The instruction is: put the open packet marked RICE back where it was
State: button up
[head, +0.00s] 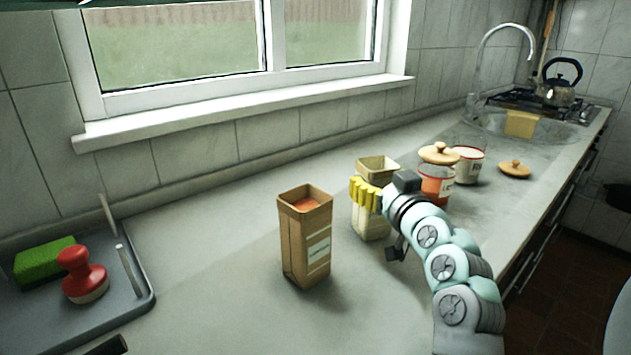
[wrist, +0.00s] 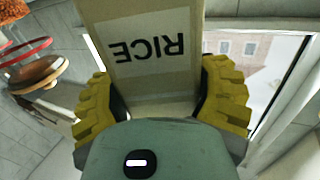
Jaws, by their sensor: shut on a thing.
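The open packet marked RICE (head: 372,222) is cream coloured and stands upright at the middle of the counter in the head view. Its label shows upside down in the wrist view (wrist: 150,48). My gripper (head: 367,194) has its yellow fingers closed on the packet's upper part. In the wrist view the fingers (wrist: 160,105) press on both sides of it. The packet's base is at or close to the counter; I cannot tell whether it touches. My gripper hides part of the packet.
A brown open packet (head: 306,240) with orange contents stands just left. Right of my gripper are a jar with orange contents and a wooden lid (head: 437,180), a white pot (head: 467,165) and a loose wooden lid (head: 514,169). A grey tray (head: 140,298) is at far left.

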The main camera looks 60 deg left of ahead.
jog(key=shift+r, duration=0.15)
jog(key=shift+f, duration=0.2)
jog(key=o, duration=1.3)
jog(key=shift+r, duration=0.25)
jog(key=shift+d+f, duration=0.15)
jog(key=shift+d, duration=0.15)
jog(key=shift+p+v, duration=0.7)
jog(key=shift+v, duration=5.05)
